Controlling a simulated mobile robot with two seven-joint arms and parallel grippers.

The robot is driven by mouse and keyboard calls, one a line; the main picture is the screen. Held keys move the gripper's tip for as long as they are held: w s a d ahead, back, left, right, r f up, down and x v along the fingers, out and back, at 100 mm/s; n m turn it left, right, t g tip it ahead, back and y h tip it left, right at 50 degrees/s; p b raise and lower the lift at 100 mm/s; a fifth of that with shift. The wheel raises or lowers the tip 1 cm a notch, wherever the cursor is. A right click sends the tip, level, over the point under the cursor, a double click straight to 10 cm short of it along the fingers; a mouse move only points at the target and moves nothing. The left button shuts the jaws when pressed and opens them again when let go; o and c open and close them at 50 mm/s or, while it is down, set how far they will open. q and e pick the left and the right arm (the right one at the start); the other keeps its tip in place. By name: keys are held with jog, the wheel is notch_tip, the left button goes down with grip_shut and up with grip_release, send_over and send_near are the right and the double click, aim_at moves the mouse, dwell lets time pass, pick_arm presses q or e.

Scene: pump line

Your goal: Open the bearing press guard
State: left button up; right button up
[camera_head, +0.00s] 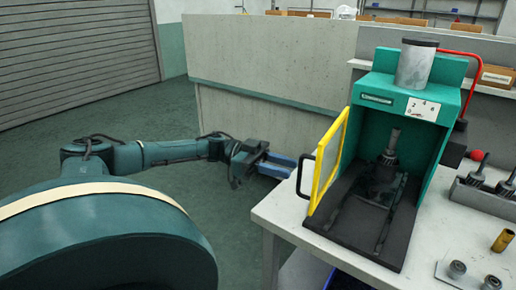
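The bearing press (456,108) is a teal housing with a grey cylinder on top, standing on the table at the right. Its guard (329,160) is a clear panel in a yellow frame, swung out to the left side, so the press front stands open. The black guard handle (302,176) is on the panel's outer left side. My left gripper (285,166) is just left of the handle, seemingly apart from it. Its fingers are small and dark with a blue part, and their gap is unclear. My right gripper is out of view.
The light table (282,212) carries a grey tray (482,200) with shaft parts, a brass sleeve (503,241) and small bearings (457,269) at the right. A low grey partition (270,60) stands behind. The floor left of the table is clear.

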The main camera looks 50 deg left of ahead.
pick_arm(q)
jog(key=b+v, duration=0.1)
jog(key=v, duration=0.9)
jog(key=shift+a, duration=0.15)
